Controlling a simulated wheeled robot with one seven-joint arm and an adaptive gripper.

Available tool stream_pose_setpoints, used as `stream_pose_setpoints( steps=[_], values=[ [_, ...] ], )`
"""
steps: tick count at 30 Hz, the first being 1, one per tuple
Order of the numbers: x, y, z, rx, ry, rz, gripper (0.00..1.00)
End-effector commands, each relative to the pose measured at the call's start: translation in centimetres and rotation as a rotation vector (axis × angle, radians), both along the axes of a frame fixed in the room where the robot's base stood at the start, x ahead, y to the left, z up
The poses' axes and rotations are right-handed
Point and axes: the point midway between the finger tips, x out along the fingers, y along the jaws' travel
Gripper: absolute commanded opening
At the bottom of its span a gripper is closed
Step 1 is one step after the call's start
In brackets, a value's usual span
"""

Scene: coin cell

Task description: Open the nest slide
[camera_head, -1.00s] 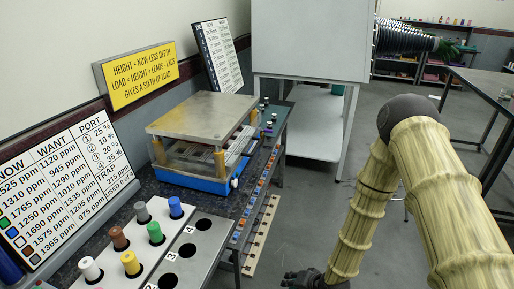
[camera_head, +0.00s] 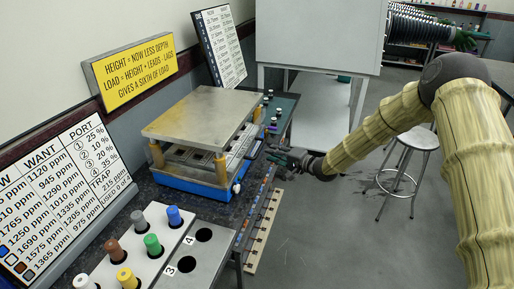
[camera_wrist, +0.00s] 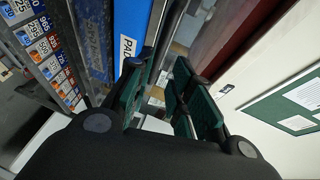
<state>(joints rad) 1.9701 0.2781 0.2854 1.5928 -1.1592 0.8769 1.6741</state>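The press-like fixture has a steel top plate (camera_head: 202,113) on brass posts over a blue base (camera_head: 196,184). Grey nest parts (camera_head: 205,157) show between plate and base; I cannot tell whether they belong to the nest slide. A small white knob (camera_head: 237,188) sits at the base's near right corner. My gripper (camera_head: 277,155) is just right of the fixture, above the bench's right edge. In the wrist view its green-padded fingers (camera_wrist: 160,95) stand apart with nothing seen between them. Beyond them is a blue face with a "PAD" label (camera_wrist: 128,47).
Coloured plugs (camera_head: 152,244) stand in a white rack (camera_head: 146,264) beside a steel block with numbered holes (camera_head: 205,260). A labelled strip (camera_head: 256,215) runs along the bench's right edge. A white cabinet (camera_head: 318,35) is behind. A stool (camera_head: 419,138) stands on open floor right.

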Motion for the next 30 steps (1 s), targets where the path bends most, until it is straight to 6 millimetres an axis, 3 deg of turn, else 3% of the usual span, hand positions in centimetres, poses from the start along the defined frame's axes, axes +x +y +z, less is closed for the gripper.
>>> stream_pose_setpoints(
  steps=[15,30],
  values=[
    [4.8,5.1,-1.4,-0.003,-0.001,-0.006,0.22],
    [5.6,6.2,-1.7,0.0,0.001,-0.004,0.2]
  ],
)
